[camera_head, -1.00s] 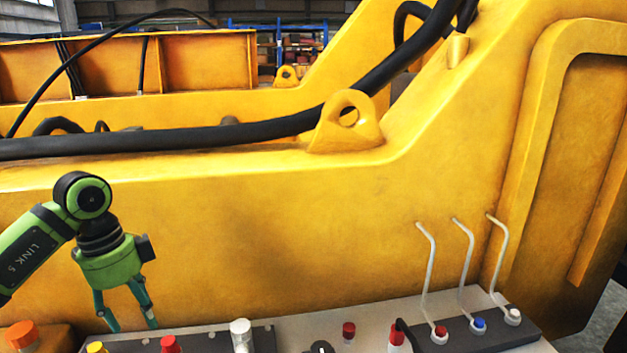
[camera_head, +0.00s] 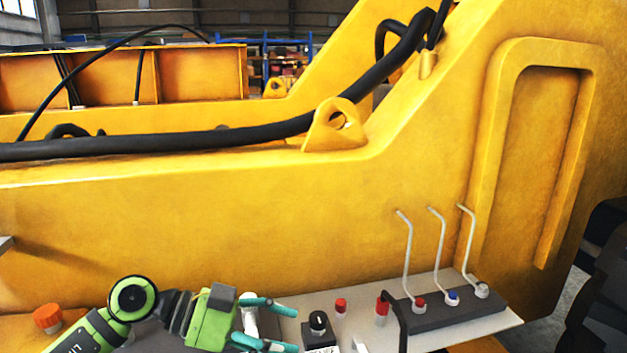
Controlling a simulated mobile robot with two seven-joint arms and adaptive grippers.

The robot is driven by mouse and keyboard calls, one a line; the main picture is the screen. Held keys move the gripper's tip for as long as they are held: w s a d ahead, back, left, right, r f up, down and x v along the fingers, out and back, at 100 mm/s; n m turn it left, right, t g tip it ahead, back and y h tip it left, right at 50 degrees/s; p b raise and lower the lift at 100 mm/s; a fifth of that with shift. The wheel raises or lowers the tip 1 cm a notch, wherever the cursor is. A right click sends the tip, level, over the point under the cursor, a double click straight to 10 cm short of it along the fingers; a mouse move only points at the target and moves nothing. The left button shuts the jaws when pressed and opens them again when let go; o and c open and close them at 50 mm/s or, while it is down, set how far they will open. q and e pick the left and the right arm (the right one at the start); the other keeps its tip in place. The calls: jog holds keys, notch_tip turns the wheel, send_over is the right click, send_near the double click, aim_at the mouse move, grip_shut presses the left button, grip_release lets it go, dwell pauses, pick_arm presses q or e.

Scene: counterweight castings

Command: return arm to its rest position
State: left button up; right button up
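My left arm comes in from the lower left. Its green gripper (camera_head: 284,328) with teal fingers points to the right, low over the light-coloured control panel (camera_head: 440,288). The two fingers are apart with nothing visible between them. A white-topped knob (camera_head: 249,319) shows just behind the upper finger; I cannot tell whether they touch. My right gripper is not in view.
A large yellow steel casting (camera_head: 230,220) fills the background, with a black hose (camera_head: 200,140) along it. Three bent levers (camera_head: 406,255) stand at the panel's right. An orange knob (camera_head: 47,318), a black knob (camera_head: 319,325) and red buttons (camera_head: 341,306) are near the arm.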

pick_arm(q)
jog(key=d+r+n+t+h, duration=0.4)
jog(key=r+t+h, duration=0.2)
jog(key=r+t, duration=0.15)
jog(key=w+a+f+n+t+y, duration=0.4)
jog(key=a+f+n+t+y, duration=0.65)
jog(key=n+y, duration=0.55)
jog(key=s+a+f+n+g+y, duration=0.3)
jog(key=s+a+f+g+y, duration=0.15)
jog(key=a+f, duration=0.4)
jog(key=s+d+f+g+h, duration=0.1)
jog(key=s+f+g, duration=0.6)
jog(key=s, duration=0.4)
jog(key=s+f+g, duration=0.4)
jog(key=s+f, duration=0.5)
jog(key=s, duration=0.2)
notch_tip(320, 180, down, 22)
jog(key=s+m+g, duration=0.1)
jog(key=s+g, duration=0.1)
jog(key=s+a+f, duration=0.2)
jog(key=s+f, duration=1.3)
jog(key=s, duration=0.1)
jog(key=shift+s+a+g, duration=0.15)
jog(key=shift+a+g, duration=0.1)
jog(key=shift+g, duration=0.2)
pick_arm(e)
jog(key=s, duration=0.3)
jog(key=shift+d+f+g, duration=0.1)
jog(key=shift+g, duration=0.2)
